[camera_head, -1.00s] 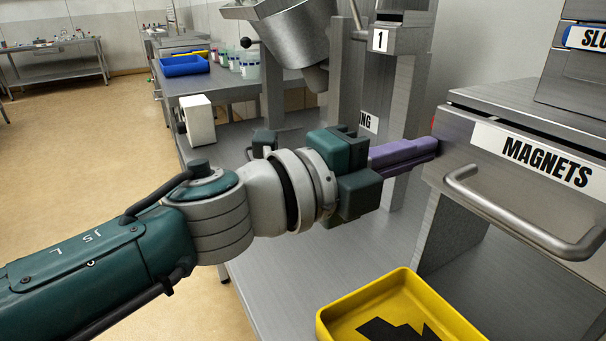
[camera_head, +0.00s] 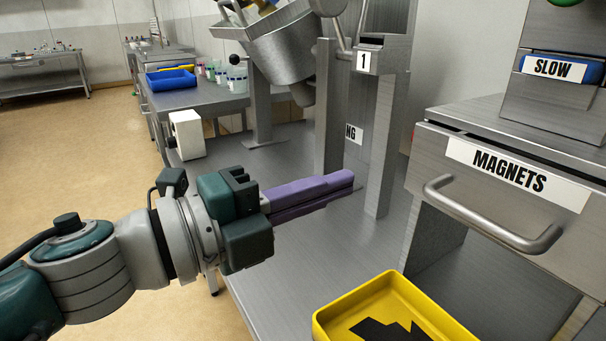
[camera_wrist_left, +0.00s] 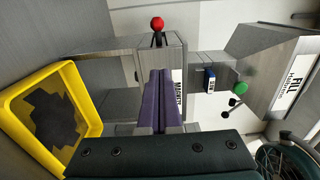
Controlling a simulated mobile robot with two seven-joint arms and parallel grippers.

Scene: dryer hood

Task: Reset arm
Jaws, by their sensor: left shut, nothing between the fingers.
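My left arm comes in from the left in the head view. Its gripper (camera_head: 345,181) has long purple fingers, pressed together and empty, held above the grey metal bench (camera_head: 262,262). The fingertips point right, apart from the drawer labelled MAGNETS (camera_head: 450,190). In the left wrist view the purple fingers (camera_wrist_left: 161,80) lie side by side, partly covering the MAGNETS label behind them. My right gripper is in neither view.
A yellow tray (camera_head: 330,322) with black pieces stands at the front of the bench. A silver drum (camera_head: 285,45) and a post labelled 1 (camera_head: 395,130) stand behind the gripper. A white box (camera_head: 187,134) stands at the bench's left edge. A blue bin (camera_head: 171,80) is farther back.

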